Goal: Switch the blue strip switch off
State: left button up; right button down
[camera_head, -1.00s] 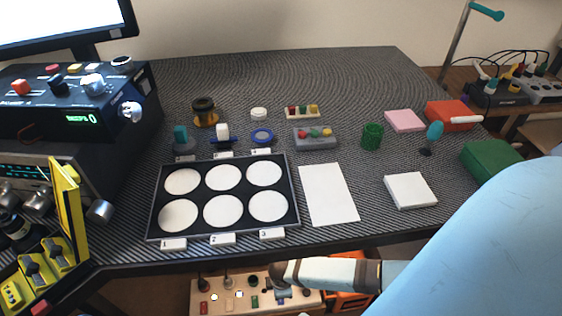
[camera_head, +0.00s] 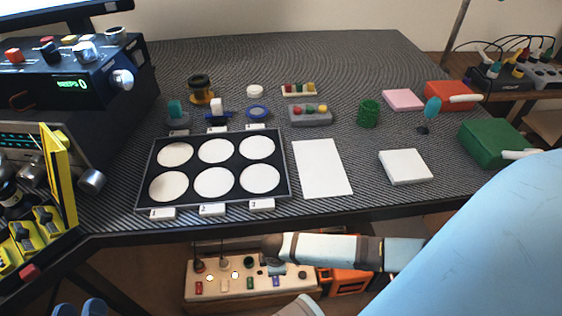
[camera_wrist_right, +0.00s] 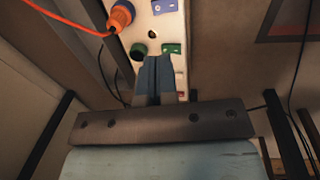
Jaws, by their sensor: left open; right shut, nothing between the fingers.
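A long cream power strip (camera_head: 212,298) lies low beneath the table's front edge, with a row of coloured switches. My right gripper (camera_head: 272,266) is over the strip near the blue switch. Whether the switch is on is too small to tell. My left gripper (camera_head: 81,308) is open and empty at bottom left.
An orange plug (camera_wrist_right: 121,15) with its cord and a dark green plug (camera_wrist_right: 138,51) stand beside the switches. An orange crate (camera_head: 346,282) is right of the strip. The table edge (camera_head: 330,216) overhangs; a yellow open case (camera_head: 62,180) stands at left.

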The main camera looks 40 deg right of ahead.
pick_arm(q)
jog(key=shift+s+d, duration=0.15)
jog(key=shift+s, duration=0.1)
jog(key=shift+w+f, duration=0.1)
pick_arm(e)
jog(key=b, duration=0.5)
send_over(276, 279)
notch_tip(276, 279, down, 9)
jog(key=shift+s+a+r, duration=0.1)
jog(key=shift+a+r, duration=0.05)
jog(key=shift+r, duration=0.05)
jog(key=f+b, duration=0.3)
jog(key=f, duration=0.1)
jog(key=shift+w, duration=0.2)
jog(key=shift+w+d+f+b, duration=0.2)
jog(key=shift+f+b, duration=0.15)
jog(key=shift+f, duration=0.25)
pick_arm(q)
jog(key=f+m, duration=0.1)
jog(key=w+a+f+m, duration=0.1)
jog(key=f, duration=0.1)
jog(key=w+f+m, duration=0.1)
jog(key=m, duration=0.1)
jog(key=shift+w+a+f+h, duration=0.15)
jog(key=shift+w+f+h, duration=0.05)
jog(key=shift+f+h, duration=0.2)
jog(key=shift+r, duration=0.1)
pick_arm(e)
jog(key=shift+s, duration=0.1)
